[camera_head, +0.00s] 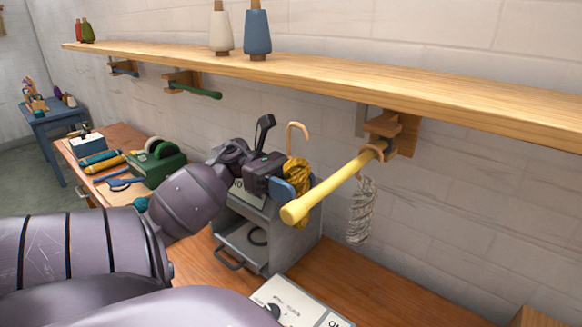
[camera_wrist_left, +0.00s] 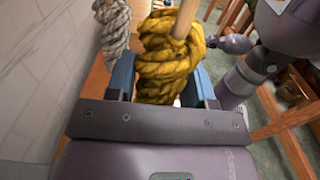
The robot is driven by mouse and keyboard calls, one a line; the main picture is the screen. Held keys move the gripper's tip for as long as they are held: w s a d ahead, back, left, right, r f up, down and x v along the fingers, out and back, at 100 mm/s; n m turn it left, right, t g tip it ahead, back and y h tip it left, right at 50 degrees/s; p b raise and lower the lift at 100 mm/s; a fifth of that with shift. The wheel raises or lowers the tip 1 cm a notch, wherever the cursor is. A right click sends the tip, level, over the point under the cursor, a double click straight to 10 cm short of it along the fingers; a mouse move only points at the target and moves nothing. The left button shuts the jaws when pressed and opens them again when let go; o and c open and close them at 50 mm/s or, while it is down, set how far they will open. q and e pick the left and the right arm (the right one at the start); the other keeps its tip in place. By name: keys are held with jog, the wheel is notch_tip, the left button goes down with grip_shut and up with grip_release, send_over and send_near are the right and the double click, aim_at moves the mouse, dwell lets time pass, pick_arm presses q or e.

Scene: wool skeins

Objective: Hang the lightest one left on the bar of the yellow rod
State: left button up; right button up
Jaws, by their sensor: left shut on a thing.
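The yellow rod (camera_head: 325,190) sticks out toward me from a wooden bracket under the shelf. A pale grey skein (camera_head: 361,212) hangs from it by a wooden hook near the bracket. It also shows in the left wrist view (camera_wrist_left: 111,32). My left gripper (camera_head: 291,184) is shut on a mustard-yellow skein (camera_wrist_left: 165,62), with blue fingers on both sides of it. In the head view the mustard skein (camera_head: 299,171) is upright beside the rod's free end, partly hidden by a finger and the rod. Its tan hook (camera_head: 298,130) rises above the rod.
A long wooden shelf (camera_head: 330,75) with several yarn cones runs above. Shorter green (camera_head: 205,92) and blue (camera_head: 125,72) rods hang under it farther left. A grey cabinet (camera_head: 290,240) stands below the gripper, and a white device (camera_head: 300,308) lies in front.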

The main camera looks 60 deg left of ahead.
pick_arm(q)
jog(key=w+d+f, duration=0.2)
jog(key=w+d, duration=0.1)
jog(key=d, duration=0.7)
jog(key=shift+f, duration=0.3)
pick_arm(e)
jog(key=shift+w+a+r, duration=0.1)
jog(key=shift+w+r, duration=0.05)
jog(key=shift+w, duration=0.25)
dwell(0.6)
pick_arm(q)
jog(key=shift+w, duration=0.1)
pick_arm(e)
jog(key=shift+s, duration=0.1)
